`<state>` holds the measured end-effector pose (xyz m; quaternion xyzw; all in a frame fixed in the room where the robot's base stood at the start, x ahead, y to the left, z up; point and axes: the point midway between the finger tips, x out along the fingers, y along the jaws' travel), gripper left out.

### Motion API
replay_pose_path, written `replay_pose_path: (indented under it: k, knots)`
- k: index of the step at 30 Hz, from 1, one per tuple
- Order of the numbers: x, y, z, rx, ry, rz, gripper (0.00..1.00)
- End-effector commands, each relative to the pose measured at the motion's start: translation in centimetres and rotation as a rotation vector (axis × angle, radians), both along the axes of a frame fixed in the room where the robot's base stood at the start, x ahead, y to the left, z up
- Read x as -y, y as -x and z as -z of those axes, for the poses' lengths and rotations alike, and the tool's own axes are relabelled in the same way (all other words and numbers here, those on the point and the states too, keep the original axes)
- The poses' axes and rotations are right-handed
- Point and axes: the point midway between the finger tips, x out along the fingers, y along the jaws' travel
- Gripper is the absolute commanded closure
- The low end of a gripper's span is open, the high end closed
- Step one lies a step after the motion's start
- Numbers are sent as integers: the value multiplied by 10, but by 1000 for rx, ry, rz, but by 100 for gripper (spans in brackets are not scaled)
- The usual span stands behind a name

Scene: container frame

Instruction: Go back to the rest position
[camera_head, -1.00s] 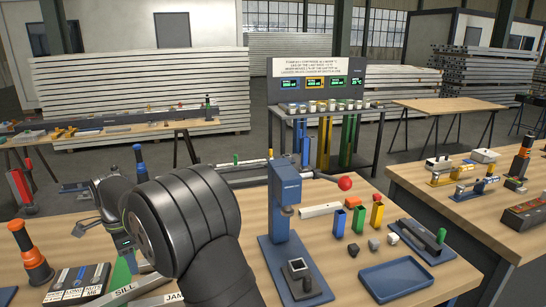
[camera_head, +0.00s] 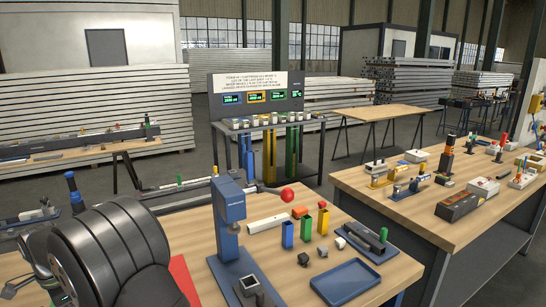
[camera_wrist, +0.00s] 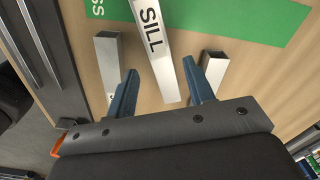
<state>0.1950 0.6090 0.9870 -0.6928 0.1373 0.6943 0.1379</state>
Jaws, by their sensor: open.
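My gripper (camera_wrist: 160,67) is open in the wrist view, its two blue fingers spread wide with nothing held. A pale bar marked SILL (camera_wrist: 152,40) shows in the gap between them, lying on the wooden bench and partly across a green strip (camera_wrist: 240,18). Two short square metal tubes, one left (camera_wrist: 108,65) and one right (camera_wrist: 211,75), lie near the fingertips. I cannot tell the height of the fingers above the bench. In the head view my dark arm fills the lower left, and its wrist end is partly cut off there.
A blue press (camera_head: 229,215) with a red-knobbed lever (camera_head: 287,195) stands on the bench right of my arm. A second bench (camera_head: 400,208) stands at right.

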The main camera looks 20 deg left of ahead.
Motion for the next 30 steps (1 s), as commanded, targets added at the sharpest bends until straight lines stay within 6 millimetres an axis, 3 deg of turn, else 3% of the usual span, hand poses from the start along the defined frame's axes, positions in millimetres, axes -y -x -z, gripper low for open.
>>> replay_pose_path:
  k: [8, 15, 30]
  knots:
    - [0, 0, 6, -1, 2, 0, 52]
    - [0, 0, 32, 0, -1, 0, 52]
    - [-1, 0, -73, 2, -4, 0, 52]
